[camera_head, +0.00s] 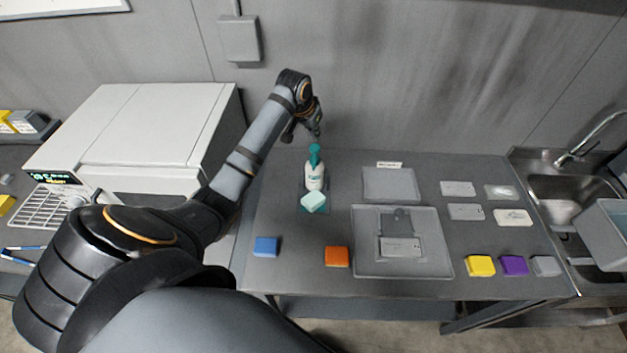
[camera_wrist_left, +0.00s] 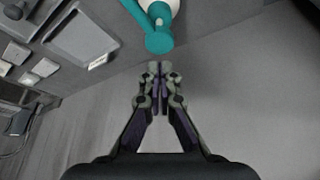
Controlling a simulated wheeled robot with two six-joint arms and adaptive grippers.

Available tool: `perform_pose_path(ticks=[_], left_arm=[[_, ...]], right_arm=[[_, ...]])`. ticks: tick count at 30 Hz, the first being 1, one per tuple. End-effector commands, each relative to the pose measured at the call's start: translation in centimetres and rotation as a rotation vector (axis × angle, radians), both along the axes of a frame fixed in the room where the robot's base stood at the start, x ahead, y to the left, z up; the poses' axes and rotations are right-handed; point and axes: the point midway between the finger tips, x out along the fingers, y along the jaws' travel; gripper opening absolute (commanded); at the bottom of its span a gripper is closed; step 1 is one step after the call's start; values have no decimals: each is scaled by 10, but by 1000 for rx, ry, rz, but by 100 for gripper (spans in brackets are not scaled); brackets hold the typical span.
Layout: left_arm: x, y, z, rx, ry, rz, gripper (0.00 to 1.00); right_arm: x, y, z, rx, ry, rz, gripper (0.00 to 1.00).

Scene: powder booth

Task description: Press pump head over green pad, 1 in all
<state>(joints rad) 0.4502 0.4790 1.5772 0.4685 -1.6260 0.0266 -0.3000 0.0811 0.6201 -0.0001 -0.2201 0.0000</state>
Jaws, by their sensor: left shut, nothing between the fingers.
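A white pump bottle (camera_head: 314,177) with a teal pump head (camera_head: 314,151) stands upright on the bench at the back left. The teal pump head (camera_wrist_left: 158,40) also shows in the left wrist view, at the top, ahead of the fingers. A pale green pad (camera_head: 313,202) sits in front of the bottle, on a darker teal patch. My left gripper (camera_head: 316,132) is just above and behind the pump head. Its fingertips (camera_wrist_left: 157,68) are closed together, empty and apart from the pump head. My right gripper is not in view.
Blue (camera_head: 266,246) and orange (camera_head: 337,256) blocks lie near the front edge. A grey tray (camera_head: 365,262) and a smaller tray (camera_head: 390,184) lie right of the bottle. Yellow (camera_head: 480,265), purple and grey blocks are front right. A sink (camera_head: 570,190) is at right, a white machine (camera_head: 150,125) at left.

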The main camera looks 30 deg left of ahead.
Motion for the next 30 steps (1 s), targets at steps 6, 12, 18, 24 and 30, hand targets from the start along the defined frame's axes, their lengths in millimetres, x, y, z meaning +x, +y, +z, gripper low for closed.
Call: perform_pose_path(ticks=[6, 12, 18, 24, 30], left_arm=[[0, 0, 27, 0, -2, 0, 0], [0, 0, 44, 0, 0, 0, 0], [0, 0, 45, 0, 1, 0, 0], [0, 0, 45, 0, 1, 0, 0], [0, 0, 45, 0, 1, 0, 0]], right_arm=[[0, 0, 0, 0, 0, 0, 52], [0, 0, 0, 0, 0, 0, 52], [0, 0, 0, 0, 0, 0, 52], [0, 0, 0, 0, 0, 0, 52], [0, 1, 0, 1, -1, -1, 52]])
